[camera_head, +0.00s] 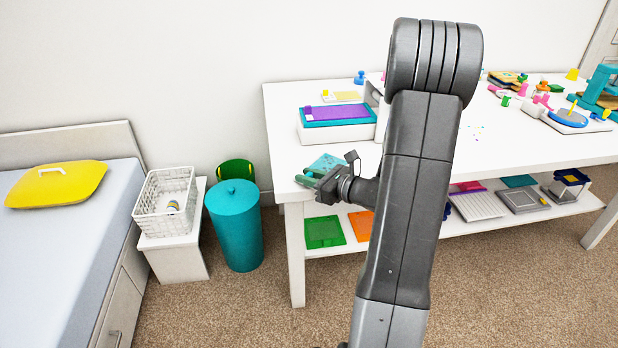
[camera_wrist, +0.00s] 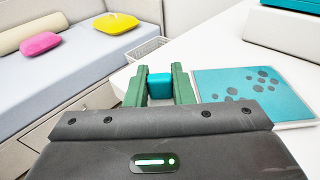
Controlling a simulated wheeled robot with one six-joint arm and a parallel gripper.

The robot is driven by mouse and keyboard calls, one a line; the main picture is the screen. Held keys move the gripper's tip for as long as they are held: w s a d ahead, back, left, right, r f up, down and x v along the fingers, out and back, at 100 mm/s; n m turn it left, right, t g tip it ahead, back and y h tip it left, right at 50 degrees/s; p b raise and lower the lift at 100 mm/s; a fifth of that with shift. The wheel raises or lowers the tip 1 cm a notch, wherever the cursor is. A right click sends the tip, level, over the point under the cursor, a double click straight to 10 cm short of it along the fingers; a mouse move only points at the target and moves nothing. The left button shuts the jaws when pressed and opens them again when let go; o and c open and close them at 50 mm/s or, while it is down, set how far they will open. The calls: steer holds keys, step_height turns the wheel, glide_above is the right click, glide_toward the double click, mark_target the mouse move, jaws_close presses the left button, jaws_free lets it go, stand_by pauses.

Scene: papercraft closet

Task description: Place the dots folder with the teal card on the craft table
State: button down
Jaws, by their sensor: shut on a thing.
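The dots folder (camera_wrist: 252,97), a flat teal card with grey dots on a pale backing, lies at the left end of the white craft table (camera_head: 283,197). It also shows in the head view (camera_head: 327,162), partly behind my gripper. My gripper (camera_head: 308,178) is low at the table's left end, just beside the folder. In the wrist view, its green fingers (camera_wrist: 159,86) are shut on a small teal block (camera_wrist: 160,86). I cannot tell whether this block is joined to the folder. My arm hides part of the table.
A white box with a teal and purple top (camera_head: 338,114) stands behind the folder. Several craft tools fill the table's right side. A white basket (camera_head: 165,203), a teal bin (camera_head: 235,225) and a bed (camera_head: 60,250) stand to the left. The lower shelf holds flat items.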

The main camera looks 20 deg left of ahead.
steer(key=shift+f, duration=0.2)
steer(key=c, duration=1.3)
jaws_free()
steer(key=shift+o, duration=0.2)
steer(key=shift+r, duration=0.1)
steer(key=shift+r, duration=0.15)
steer(key=p+v, duration=0.1)
steer(key=v, duration=1.1)
